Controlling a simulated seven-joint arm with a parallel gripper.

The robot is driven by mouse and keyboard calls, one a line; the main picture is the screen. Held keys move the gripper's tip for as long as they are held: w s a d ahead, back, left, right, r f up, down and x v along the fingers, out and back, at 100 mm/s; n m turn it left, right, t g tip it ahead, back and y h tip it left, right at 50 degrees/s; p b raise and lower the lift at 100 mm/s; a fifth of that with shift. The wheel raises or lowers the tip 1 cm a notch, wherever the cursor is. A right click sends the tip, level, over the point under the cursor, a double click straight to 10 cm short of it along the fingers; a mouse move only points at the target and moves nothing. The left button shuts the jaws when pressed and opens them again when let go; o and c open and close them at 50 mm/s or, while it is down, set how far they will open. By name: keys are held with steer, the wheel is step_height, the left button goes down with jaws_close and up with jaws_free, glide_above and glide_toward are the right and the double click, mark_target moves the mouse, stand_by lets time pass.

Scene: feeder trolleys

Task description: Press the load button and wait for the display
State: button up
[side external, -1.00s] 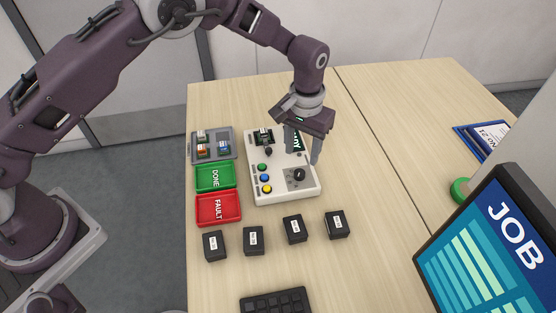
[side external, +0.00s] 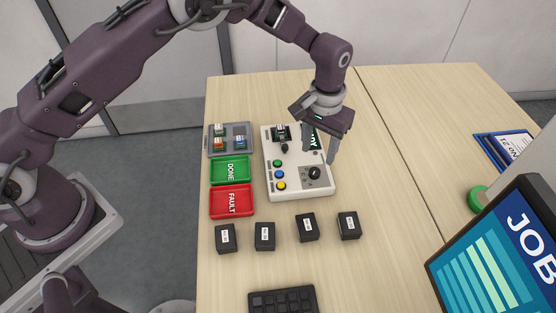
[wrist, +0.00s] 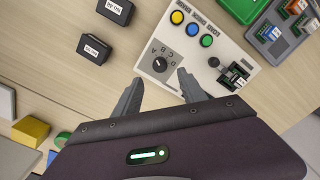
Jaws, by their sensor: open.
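The white tester box (side external: 290,190) stands on the table with green (side external: 277,163), blue (side external: 279,174) and yellow (side external: 281,185) buttons down its left side. In the wrist view the yellow (wrist: 176,17), blue (wrist: 192,29) and green (wrist: 207,40) buttons show; their small labels are too unclear to read. A dark display (side external: 313,138) with pale letters is partly hidden behind my gripper. My gripper (side external: 320,156) is open and empty above the right part of the box, near the black dial (side external: 314,173), apart from the buttons. The dial (wrist: 160,64) lies just beyond the fingertips in the wrist view.
A black lever knob (side external: 284,149) and a socket with a module (side external: 281,132) stand on the box. Left are a grey parts tray (side external: 208,143), green DONE tray (side external: 218,179) and red FAULT tray (side external: 220,213). Several black boxes (side external: 265,236) stand in front. A JOB screen (side external: 470,265) is at right.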

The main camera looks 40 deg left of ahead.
jaws_close()
stand_by(1.6)
